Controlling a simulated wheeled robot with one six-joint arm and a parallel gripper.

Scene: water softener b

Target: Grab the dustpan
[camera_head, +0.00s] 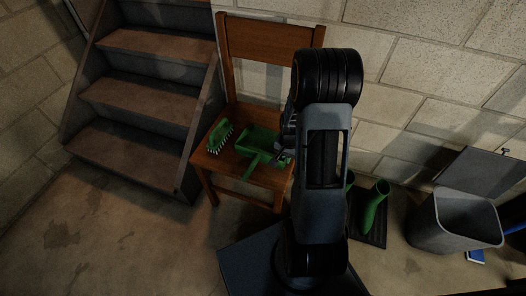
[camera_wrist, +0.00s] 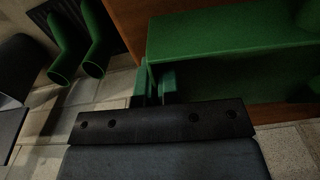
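The green dustpan (camera_head: 258,139) lies on the seat of a wooden chair, its handle (camera_head: 251,168) pointing toward the front edge. In the wrist view the dustpan (camera_wrist: 225,38) fills the upper right. My gripper (camera_head: 286,150) is at the dustpan's right side in the head view, partly hidden by my wrist. In the wrist view the two fingers of my gripper (camera_wrist: 154,82) are close together, with the dustpan's side edge between them. The fingertips look green, and the exact contact is dark and hard to see.
A green brush (camera_head: 220,137) lies left of the dustpan on the wooden chair (camera_head: 271,40). Wooden stairs (camera_head: 140,95) stand at left. Green boots (camera_head: 373,205) on a dark mat and a grey bin (camera_head: 452,222) are at right. The floor at front left is clear.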

